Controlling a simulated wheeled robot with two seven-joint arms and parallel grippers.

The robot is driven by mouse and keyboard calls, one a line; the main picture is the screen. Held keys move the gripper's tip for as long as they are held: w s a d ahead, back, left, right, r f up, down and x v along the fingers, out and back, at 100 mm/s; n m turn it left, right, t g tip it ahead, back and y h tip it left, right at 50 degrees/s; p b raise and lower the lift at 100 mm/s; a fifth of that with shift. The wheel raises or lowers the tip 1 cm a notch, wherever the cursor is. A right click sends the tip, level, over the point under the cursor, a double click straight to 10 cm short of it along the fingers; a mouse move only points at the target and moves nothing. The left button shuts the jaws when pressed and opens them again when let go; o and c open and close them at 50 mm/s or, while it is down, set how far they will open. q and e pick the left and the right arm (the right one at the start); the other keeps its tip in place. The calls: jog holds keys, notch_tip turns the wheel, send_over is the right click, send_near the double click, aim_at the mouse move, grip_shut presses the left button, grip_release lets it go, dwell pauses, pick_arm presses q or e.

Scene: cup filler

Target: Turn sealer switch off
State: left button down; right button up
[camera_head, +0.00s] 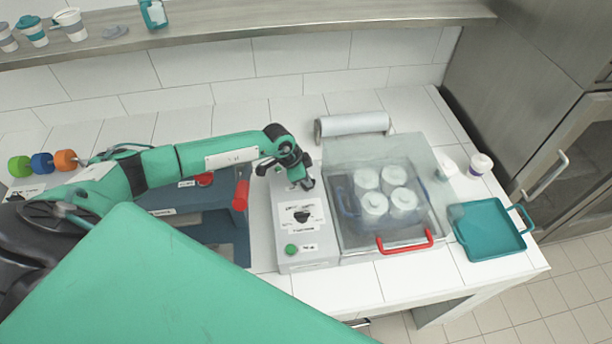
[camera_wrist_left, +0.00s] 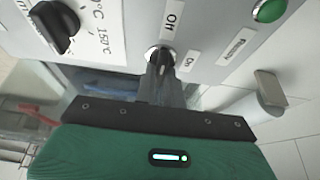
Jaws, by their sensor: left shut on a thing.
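The sealer's control box (camera_head: 305,245) stands on the white counter, left of the clear-lidded chamber (camera_head: 392,232). My left gripper (camera_head: 291,182) is over the far end of this box. In the left wrist view the sealer switch (camera_wrist_left: 158,55) is a small knob on a round silver base, between labels reading Off and On. The left gripper (camera_wrist_left: 165,78) is shut on the switch, and its fingers hide part of it. Which label the switch points to is hard to tell. In the head view the gripper hides the switch. My right gripper is not in view.
A black temperature dial (camera_wrist_left: 54,26) and a green Ready button (camera_wrist_left: 269,10) are on the same panel. The chamber holds several white cups and has a red handle (camera_head: 405,243). A white roll (camera_head: 352,124) lies behind it; a teal tray (camera_head: 488,230) is at right.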

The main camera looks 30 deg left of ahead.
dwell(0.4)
pick_arm(q)
jog(key=c, duration=1.5)
grip_release()
jog(key=shift+r, duration=0.1)
jog(key=shift+r, duration=0.25)
notch_tip(320, 180, up, 19)
jog(key=b, duration=0.7)
jog(key=shift+r+b, duration=0.2)
jog(key=shift+b, duration=0.2)
